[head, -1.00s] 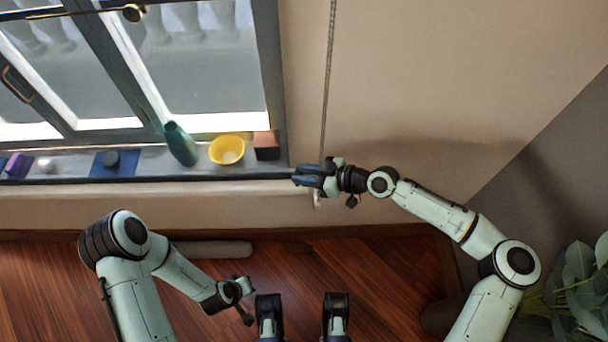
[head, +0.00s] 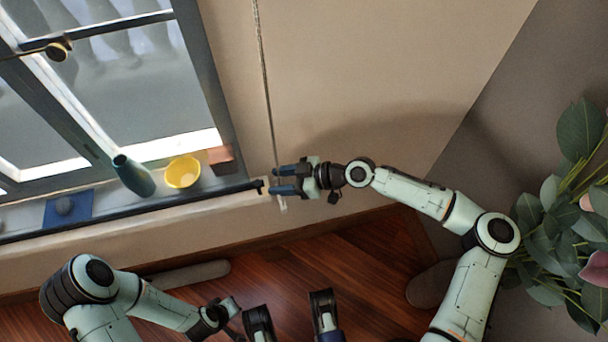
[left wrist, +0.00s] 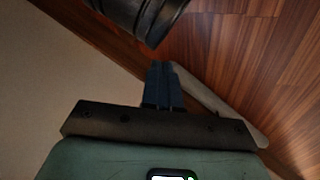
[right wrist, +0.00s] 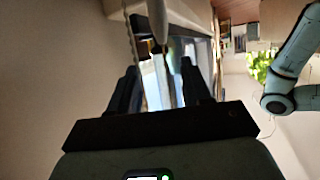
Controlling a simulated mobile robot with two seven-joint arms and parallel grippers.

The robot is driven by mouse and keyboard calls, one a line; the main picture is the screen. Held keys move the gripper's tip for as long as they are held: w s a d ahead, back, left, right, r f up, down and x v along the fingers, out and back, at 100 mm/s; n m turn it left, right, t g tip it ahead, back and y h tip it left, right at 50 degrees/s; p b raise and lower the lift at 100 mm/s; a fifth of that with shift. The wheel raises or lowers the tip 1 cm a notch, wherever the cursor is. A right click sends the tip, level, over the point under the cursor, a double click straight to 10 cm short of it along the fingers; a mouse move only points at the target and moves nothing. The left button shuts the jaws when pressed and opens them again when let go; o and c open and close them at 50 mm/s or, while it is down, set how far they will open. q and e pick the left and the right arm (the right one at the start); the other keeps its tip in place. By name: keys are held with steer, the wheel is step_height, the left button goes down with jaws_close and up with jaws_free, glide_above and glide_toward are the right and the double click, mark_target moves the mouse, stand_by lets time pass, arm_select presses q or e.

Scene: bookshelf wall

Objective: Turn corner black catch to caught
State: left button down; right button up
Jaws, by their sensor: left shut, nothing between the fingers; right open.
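A small black piece (head: 259,186), which looks like the catch, shows at the right end of the dark window sill edge (head: 215,195). Its exact position is too small to tell. My right gripper (head: 274,181) is open just right of it, its two dark fingers pointing left at the sill end. In the right wrist view the open fingers (right wrist: 158,78) have a thin dark upright shape between them, and I cannot tell whether it is the catch. My left gripper (left wrist: 160,72) is shut and empty, low over the floor, away from the sill.
A beaded chain (head: 264,80) hangs down the wall by my right gripper, with a pale end piece (head: 282,205). On the sill are a green vase (head: 134,176), a yellow bowl (head: 183,172) and a brown block (head: 222,157). A leafy plant (head: 575,210) stands at right.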

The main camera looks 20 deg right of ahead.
arm_select(q)
steer(key=s, duration=0.1)
steer(key=s+d+r+p, duration=0.1)
steer(key=r, duration=0.1)
steer(key=shift+s+d+g, duration=0.25)
steer(key=shift+s+g, duration=0.15)
arm_select(e)
steer(key=v, duration=0.8)
steer(key=shift+s+d, duration=0.15)
steer(key=shift+d, duration=0.2)
steer(key=shift+r, duration=0.15)
